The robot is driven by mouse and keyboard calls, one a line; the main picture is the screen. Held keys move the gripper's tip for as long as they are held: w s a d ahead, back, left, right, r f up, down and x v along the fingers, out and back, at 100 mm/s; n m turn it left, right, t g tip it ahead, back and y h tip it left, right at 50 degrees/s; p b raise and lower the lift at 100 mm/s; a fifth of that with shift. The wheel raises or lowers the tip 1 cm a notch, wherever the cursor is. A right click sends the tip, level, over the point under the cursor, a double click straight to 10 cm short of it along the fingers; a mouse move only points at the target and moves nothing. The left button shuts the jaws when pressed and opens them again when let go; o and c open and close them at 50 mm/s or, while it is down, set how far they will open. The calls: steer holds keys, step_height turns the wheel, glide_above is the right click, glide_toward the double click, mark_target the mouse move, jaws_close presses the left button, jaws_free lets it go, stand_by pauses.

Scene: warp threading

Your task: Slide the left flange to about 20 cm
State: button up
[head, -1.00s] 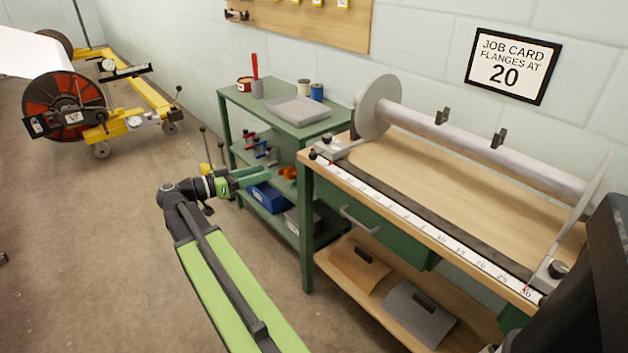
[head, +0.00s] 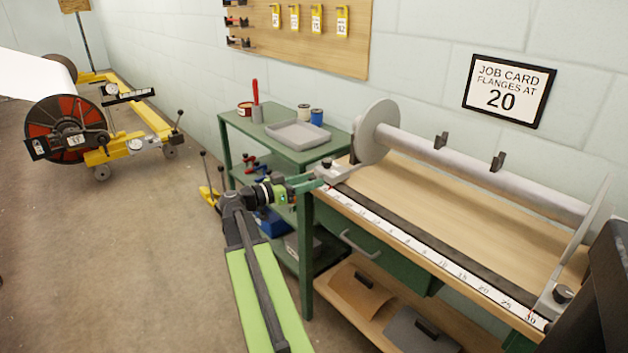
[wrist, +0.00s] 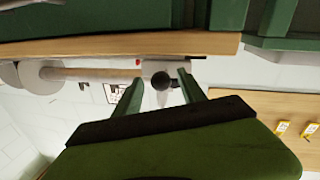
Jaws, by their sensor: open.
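The left flange (head: 377,131) is a grey disc at the left end of a metal beam tube (head: 480,172) on the wooden bench. Its foot (head: 338,171) has a dark knob and sits at the low end of the white ruler (head: 420,247). My gripper (head: 318,180) is open at the bench's left front corner, close to the foot and knob. In the wrist view, which looks upside down, a dark round knob (wrist: 161,82) shows between my two green fingers. I cannot tell whether they touch it. The right flange (head: 590,230) stands near the ruler's 30 end.
A job card (head: 508,91) on the wall reads flanges at 20. A green cart (head: 268,143) with a grey tray stands left of the bench. A drawer handle (head: 360,243) juts from the bench front. Open floor lies at the left.

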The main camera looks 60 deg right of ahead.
steer(key=shift+s+d, duration=0.35)
steer(key=shift+d, duration=0.25)
jaws_close()
stand_by(1.1)
